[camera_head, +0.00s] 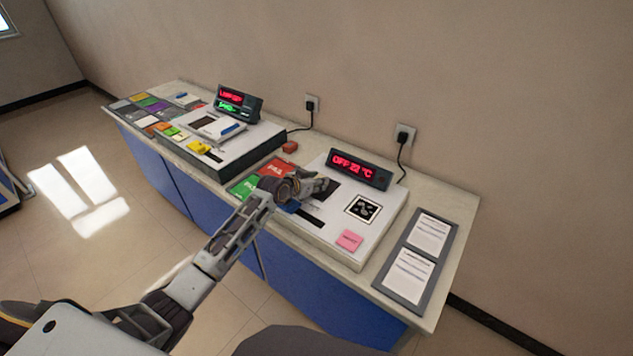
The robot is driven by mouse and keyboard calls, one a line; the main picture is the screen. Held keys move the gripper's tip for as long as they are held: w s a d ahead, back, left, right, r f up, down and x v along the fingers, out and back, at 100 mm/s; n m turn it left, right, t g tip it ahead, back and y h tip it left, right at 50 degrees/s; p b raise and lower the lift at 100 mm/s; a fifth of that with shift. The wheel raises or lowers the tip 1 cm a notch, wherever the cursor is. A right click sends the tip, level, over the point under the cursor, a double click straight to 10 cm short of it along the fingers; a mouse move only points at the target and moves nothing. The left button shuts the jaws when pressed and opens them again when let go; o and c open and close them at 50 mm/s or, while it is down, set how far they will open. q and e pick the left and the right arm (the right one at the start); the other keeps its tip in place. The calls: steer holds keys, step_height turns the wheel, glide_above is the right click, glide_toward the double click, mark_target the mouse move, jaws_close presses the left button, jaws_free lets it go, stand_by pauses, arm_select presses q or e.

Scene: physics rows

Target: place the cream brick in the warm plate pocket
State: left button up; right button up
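The warm plate looks to be the white slab (345,238) at the right of the bench, with a display (360,170) reading "OFF" and about 22 °C in red. Dark rectangular patches show on its top, partly hidden by my gripper; I cannot tell which is the pocket. My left gripper (318,187) is over the left-middle part of this slab. Its fingers are small and dark, and I cannot tell whether they are open or hold anything. I cannot make out the cream brick for certain. My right gripper is not in view.
A second white device (235,148) with a red-and-green display (238,103) stands to the left. A red block (290,147), green card (243,187) and pink note (349,240) lie nearby. Coloured tiles crowd the far left. A grey board with papers (418,262) lies right.

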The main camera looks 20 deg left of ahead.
arm_select(q)
steer(key=o, duration=1.1)
steer(key=shift+f, duration=0.1)
steer(key=shift+s+a+r, duration=0.2)
steer(key=shift+s+r, duration=0.1)
steer(key=shift+r, duration=0.05)
steer(key=shift+v, duration=5.55)
